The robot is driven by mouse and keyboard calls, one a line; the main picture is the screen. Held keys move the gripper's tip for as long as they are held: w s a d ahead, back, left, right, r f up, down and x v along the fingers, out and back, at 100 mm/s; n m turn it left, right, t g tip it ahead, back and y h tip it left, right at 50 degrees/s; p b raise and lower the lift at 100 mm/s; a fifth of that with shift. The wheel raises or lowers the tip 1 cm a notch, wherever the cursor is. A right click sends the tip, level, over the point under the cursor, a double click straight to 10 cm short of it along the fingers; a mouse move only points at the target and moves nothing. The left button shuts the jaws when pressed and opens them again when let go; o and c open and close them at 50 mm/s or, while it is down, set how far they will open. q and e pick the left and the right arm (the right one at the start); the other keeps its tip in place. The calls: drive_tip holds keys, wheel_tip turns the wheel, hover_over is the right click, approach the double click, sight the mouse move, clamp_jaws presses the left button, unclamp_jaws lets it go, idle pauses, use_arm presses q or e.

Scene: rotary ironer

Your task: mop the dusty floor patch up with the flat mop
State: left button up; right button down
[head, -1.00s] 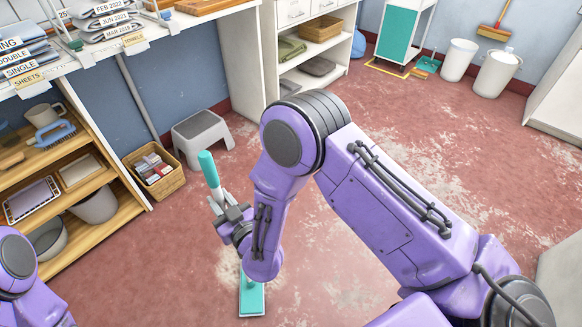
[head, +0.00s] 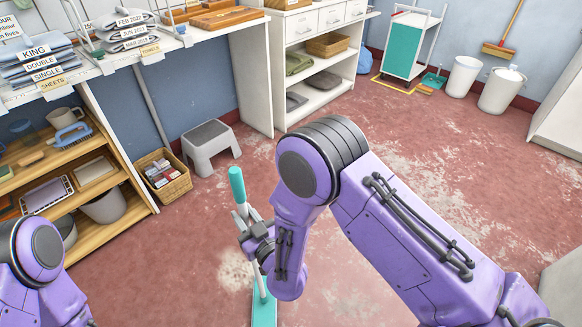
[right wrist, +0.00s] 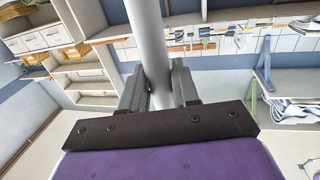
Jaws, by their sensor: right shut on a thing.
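The flat mop has a teal grip (head: 237,185), a pale pole and a flat teal head (head: 264,308) low on the floor, cut by the bottom edge of the head view. My right gripper (head: 256,238) is shut on the mop's pole, below the teal grip. In the right wrist view the grey pole (right wrist: 147,45) stands between the two dark fingers (right wrist: 158,90). A pale dusty patch (head: 235,270) lies on the red floor just left of the mop head. My left arm shows at the lower left, but its gripper is out of view.
A grey-topped step stool (head: 210,145) and a wicker basket (head: 163,175) stand behind the mop. A wooden shelf (head: 100,210) is at the left. White bins (head: 463,77) stand far right. Other pale, worn areas (head: 400,165) mark the open floor.

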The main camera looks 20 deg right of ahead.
sight(242, 204)
drive_tip(key=shift+w+a+r+p, duration=0.1)
drive_tip(key=shift+r+p, duration=0.2)
drive_tip(key=shift+r, duration=0.2)
drive_tip(key=shift+w+a+r+p, duration=0.1)
drive_tip(key=shift+r+p, duration=0.2)
drive_tip(key=shift+r, duration=0.15)
wheel_tip(242, 204, up, 2)
drive_tip(key=shift+s+a+r+p, duration=0.1)
drive_tip(key=shift+a+r+p, duration=0.1)
drive_tip(key=shift+p, duration=0.75)
drive_tip(key=shift+d+r+p, duration=0.1)
drive_tip(key=shift+r+p, duration=0.85)
drive_tip(key=shift+r, duration=0.15)
drive_tip(key=shift+d, duration=0.1)
